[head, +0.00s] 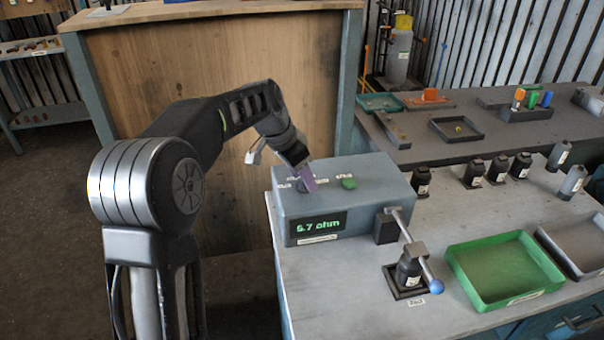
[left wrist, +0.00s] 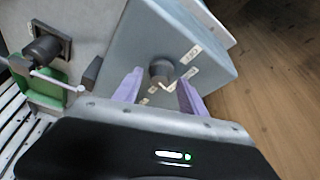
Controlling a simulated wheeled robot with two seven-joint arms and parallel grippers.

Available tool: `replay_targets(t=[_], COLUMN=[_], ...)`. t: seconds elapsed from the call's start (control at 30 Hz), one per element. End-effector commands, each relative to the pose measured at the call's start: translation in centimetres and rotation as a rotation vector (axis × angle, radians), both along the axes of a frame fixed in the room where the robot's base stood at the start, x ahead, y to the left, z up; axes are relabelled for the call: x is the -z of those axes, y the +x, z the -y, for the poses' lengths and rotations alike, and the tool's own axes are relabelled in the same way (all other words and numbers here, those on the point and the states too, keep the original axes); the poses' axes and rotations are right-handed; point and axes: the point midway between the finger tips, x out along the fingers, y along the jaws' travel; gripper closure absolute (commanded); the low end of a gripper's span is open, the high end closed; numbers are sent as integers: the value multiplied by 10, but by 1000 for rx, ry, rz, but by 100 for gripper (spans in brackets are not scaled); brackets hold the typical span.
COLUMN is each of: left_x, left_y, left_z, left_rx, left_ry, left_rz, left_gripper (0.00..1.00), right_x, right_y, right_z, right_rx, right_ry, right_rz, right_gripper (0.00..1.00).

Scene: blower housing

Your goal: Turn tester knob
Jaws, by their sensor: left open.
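The tester (head: 350,205) is a blue-grey box on the left part of the bench, its display (head: 318,226) reading 6.7 ohm in green. Its dark round knob (left wrist: 161,70) shows on the top face in the left wrist view, with small white labels around it. My left gripper (head: 308,180) is at the knob from above, and in the head view it mostly hides the knob. In the left wrist view its two purple fingers (left wrist: 158,90) are open, one on each side of the knob; contact cannot be told. My right gripper is not in view.
A green button (head: 348,183) is on the tester's top. In front stands a fixture with a blue-ended lever (head: 437,286) over a black part. A green tray (head: 505,270), a grey tray (head: 580,245) and several black parts (head: 473,172) occupy the bench to the right.

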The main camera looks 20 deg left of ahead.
Motion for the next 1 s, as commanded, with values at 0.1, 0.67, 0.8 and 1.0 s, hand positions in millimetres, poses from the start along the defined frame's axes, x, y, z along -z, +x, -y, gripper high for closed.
replay_targets(t=[0.1, 0.67, 0.8, 1.0], left_x=[0, 0, 0, 0], left_y=[0, 0, 0, 0], left_z=[0, 0, 0, 0], left_rx=[-1, -1, -1, -1], left_ry=[0, -1, -1, -1], left_rz=[0, 1, 1, 1], left_gripper=[51, 89, 100, 100], right_x=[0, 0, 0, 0], right_y=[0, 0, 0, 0], right_z=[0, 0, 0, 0], right_rx=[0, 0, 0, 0], right_ry=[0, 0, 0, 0], right_rz=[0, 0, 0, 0], right_gripper=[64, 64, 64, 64])
